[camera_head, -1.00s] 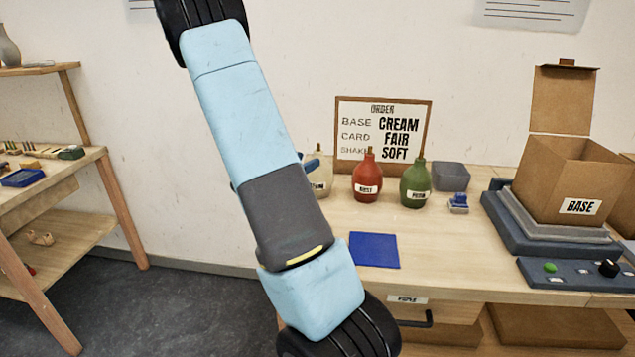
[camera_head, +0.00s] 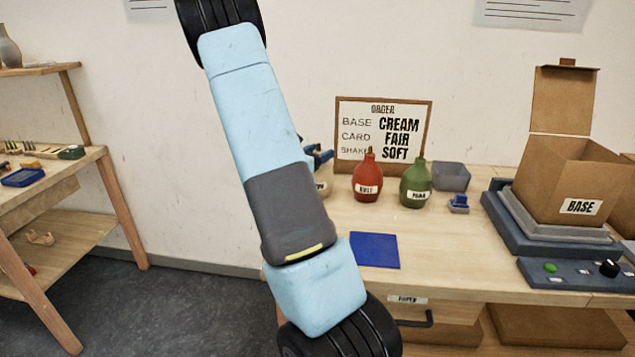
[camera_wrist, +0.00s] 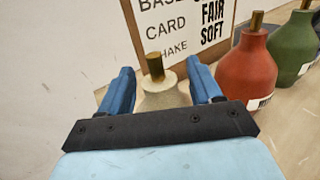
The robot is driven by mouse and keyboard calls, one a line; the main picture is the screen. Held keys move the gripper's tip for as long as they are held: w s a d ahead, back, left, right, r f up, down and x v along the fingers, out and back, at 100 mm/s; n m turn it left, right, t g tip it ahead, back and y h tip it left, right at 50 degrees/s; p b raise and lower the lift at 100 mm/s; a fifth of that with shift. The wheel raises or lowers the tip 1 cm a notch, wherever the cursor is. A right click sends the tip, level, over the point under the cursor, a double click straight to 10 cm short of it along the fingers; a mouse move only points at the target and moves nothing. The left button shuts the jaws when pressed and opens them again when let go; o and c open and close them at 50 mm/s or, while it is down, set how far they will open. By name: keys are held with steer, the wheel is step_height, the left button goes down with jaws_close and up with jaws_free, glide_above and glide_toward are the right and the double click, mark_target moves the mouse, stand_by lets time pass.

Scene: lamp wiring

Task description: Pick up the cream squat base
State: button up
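The cream squat base (camera_wrist: 162,92) stands upright on the table in the wrist view, with a brown stem on top. My gripper (camera_wrist: 163,82) is open, with one blue finger on each side of the cream base's neck. I cannot tell whether the fingers touch it. In the head view my arm hides most of the cream base (camera_head: 322,187), and a blue part of my gripper (camera_head: 318,157) shows above it.
A red base (camera_head: 367,180) stands just right of the cream one, with a green base (camera_head: 415,185) beyond it. The order sign (camera_head: 383,130) stands behind. A blue square (camera_head: 374,250) lies in front. A cardboard box (camera_head: 565,180) stands at right.

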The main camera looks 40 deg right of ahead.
jaws_close()
stand_by(0.4)
stand_by(0.8)
